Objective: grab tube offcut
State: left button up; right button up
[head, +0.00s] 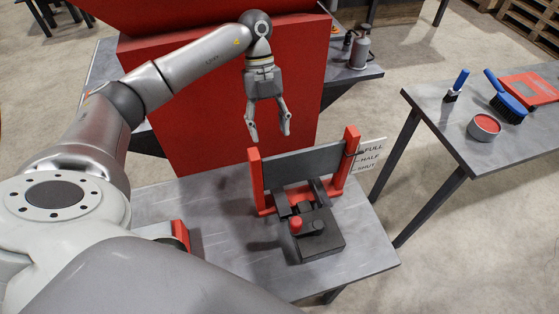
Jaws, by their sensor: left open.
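My left gripper (269,130) hangs fingers down in the upper middle of the head view. It is open, with nothing between its fingers, and appears above and behind the red gate frame. I cannot pick out a tube offcut with certainty. A dark block-like fixture (322,240) with a red knob (296,224) sits on the grey table (225,265) in front of the gate. My own arm covers the table's left part. My right gripper is not in view.
The red gate frame (352,150) holds a grey plate (305,165), beside a FULL/HALF/SHUT sign (370,158). A red machine (200,100) stands behind. A red-topped object (181,235) is partly hidden. The right table holds a round tin (484,127), brushes (508,108) and a red item (530,88).

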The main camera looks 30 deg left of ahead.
pick_arm(q)
jog(key=b, duration=0.7)
send_near(280, 198)
jog(key=w+a+r, duration=0.1)
jog(key=w+a, duration=0.3)
jog(key=a, duration=0.1)
jog(key=p+x, duration=0.2)
jog(key=x, duration=0.8)
jog(key=shift+d+f, duration=0.25)
jog(key=shift+f, duration=0.35)
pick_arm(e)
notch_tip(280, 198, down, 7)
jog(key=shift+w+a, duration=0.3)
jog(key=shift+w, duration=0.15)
pick_arm(q)
jog(key=shift+c, duration=0.5)
grip_shut()
